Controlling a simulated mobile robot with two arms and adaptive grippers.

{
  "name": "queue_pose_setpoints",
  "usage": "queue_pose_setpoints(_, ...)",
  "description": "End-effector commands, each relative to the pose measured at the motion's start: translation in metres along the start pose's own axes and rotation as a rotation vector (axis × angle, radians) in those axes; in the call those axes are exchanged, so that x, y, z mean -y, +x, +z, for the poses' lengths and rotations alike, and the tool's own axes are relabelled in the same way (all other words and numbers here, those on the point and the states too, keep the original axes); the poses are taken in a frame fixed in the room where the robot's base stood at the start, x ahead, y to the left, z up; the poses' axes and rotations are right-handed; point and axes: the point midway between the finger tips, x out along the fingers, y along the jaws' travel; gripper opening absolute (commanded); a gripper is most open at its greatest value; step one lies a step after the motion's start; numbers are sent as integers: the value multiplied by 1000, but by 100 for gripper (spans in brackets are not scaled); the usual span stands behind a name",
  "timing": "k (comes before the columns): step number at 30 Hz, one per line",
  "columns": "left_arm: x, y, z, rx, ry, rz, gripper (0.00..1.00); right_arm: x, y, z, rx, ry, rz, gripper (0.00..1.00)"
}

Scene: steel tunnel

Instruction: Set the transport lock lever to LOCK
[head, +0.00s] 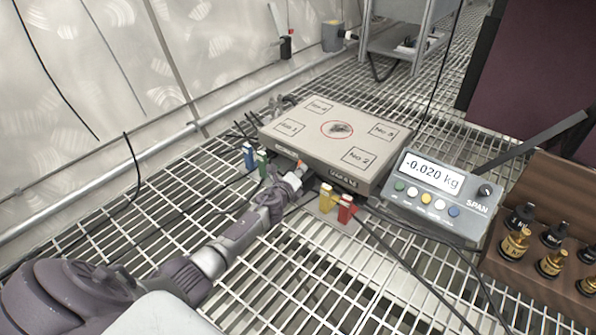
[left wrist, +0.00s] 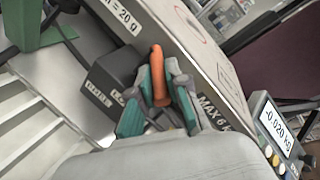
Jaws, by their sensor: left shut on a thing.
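The weighing platform (head: 335,138) is a flat tan box with numbered squares and a red circle on top. An orange lever (left wrist: 159,72) stands at its near side, above a dark block (left wrist: 115,78) with white lettering that is partly hidden and too small to read surely. The lever's tip also shows in the head view (head: 299,163). My left gripper (head: 297,174) is at the platform's front edge. In the left wrist view its green-grey fingers (left wrist: 164,92) are closed around the lever, one on each side. My right gripper is not in view.
A scale display (head: 432,171) reads -0.020 kg. Blue and green clips (head: 255,160) and yellow and red clips (head: 336,202) flank my gripper. A brown case (head: 540,262) holds several brass and black weights. Cables cross the grating floor.

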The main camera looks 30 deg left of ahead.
Motion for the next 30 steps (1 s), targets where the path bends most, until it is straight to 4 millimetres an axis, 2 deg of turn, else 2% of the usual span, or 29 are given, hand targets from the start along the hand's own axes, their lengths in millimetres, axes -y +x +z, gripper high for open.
queue_pose_setpoints(3,2,1,-6,67,-24,43,0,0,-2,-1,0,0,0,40)
queue_pose_setpoints(15,6,6,-10,243,-63,152,0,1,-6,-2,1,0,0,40)
queue_pose_setpoints(30,6,6,-10,280,-72,175,0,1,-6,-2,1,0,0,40)
